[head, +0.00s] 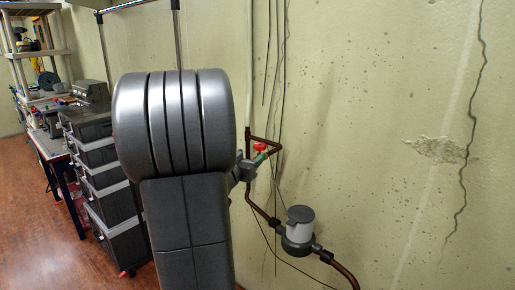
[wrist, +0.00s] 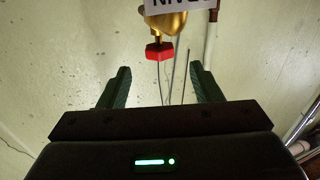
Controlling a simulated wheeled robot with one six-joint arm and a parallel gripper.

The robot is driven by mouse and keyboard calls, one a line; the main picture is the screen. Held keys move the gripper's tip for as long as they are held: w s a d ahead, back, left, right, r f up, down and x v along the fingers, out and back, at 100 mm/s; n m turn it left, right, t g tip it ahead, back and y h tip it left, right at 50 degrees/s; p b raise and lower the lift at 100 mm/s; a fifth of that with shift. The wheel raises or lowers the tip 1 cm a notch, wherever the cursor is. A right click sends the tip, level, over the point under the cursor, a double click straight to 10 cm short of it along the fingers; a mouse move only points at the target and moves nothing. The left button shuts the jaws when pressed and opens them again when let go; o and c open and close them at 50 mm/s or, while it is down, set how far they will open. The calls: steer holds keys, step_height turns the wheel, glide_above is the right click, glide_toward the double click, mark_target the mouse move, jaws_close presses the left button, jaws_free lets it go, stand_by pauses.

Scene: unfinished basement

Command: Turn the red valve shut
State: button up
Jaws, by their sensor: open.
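The red valve handle (head: 260,147) is on a brown pipe (head: 262,205) along the wall in the head view. In the wrist view the red valve handle (wrist: 159,52) sits on a brass body (wrist: 172,22), with a white lettered tag (wrist: 185,5) partly cut off at the top edge. My gripper (wrist: 162,80) is open and empty. The handle lies just beyond the fingertips, roughly between them and apart from both. In the head view my arm hides most of the gripper, which is close beside the valve.
A grey-and-white meter (head: 299,230) is on the pipe below the valve. Thin cables (head: 279,60) hang along the wall. Stacked dark drawers (head: 105,190), a workbench (head: 50,145) and shelving (head: 30,50) stand at the left. The wall at the right is bare and cracked.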

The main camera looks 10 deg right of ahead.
mark_target(257, 148)
steer(key=x, duration=0.8)
steer(key=shift+w+d+p, duration=0.2)
steer(key=shift+w+p, duration=0.05)
steer(key=shift+p, duration=0.05)
steer(key=c, duration=1)
steer(key=shift+r+p, duration=0.1)
steer(key=shift+p, duration=0.2)
